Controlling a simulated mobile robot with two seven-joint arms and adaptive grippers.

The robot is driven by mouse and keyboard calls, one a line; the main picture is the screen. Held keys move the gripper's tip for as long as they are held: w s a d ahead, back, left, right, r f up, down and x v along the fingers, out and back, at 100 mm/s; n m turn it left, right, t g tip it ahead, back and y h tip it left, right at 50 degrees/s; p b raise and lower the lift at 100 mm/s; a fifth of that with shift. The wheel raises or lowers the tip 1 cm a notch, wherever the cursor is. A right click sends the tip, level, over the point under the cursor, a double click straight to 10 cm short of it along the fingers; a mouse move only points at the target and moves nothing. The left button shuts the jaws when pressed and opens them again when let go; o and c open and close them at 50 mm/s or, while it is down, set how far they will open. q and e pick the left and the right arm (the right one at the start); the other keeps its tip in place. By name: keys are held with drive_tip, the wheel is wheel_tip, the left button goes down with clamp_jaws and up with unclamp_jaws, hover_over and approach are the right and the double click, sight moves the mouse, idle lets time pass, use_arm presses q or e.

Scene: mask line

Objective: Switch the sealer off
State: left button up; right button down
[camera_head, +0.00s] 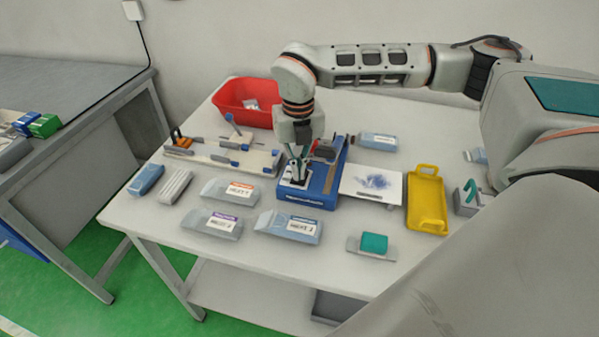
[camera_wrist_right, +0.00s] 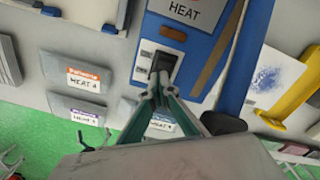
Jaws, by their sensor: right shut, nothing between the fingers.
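The sealer (camera_head: 318,190) is a blue box near the middle of the table. In the right wrist view its blue body (camera_wrist_right: 208,52) carries a HEAT label (camera_wrist_right: 192,10). A black switch (camera_wrist_right: 165,61) sits on its light panel, below an orange-brown indicator (camera_wrist_right: 172,33). My right gripper (camera_head: 296,178) points down over the sealer's front left part. Its fingers are shut and empty. In the right wrist view the fingertips (camera_wrist_right: 158,82) are right at the switch; I cannot tell whether they touch it or which way it is set. My left gripper is not in view.
A white sheet with a blue patch (camera_head: 371,183) lies right of the sealer, then a yellow tray (camera_head: 427,205). Labelled packs (camera_head: 291,227) lie in front. A board with blue clamps (camera_head: 222,158) is left, a red bin (camera_head: 243,100) behind.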

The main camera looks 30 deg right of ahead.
drive_tip(key=shift+s+f, duration=0.1)
drive_tip(key=shift+r+p, duration=0.65)
drive_tip(key=shift+r, duration=0.15)
drive_tip(key=shift+r+p, duration=2.05)
drive_tip(key=shift+r, duration=0.65)
drive_tip(key=shift+f, duration=0.1)
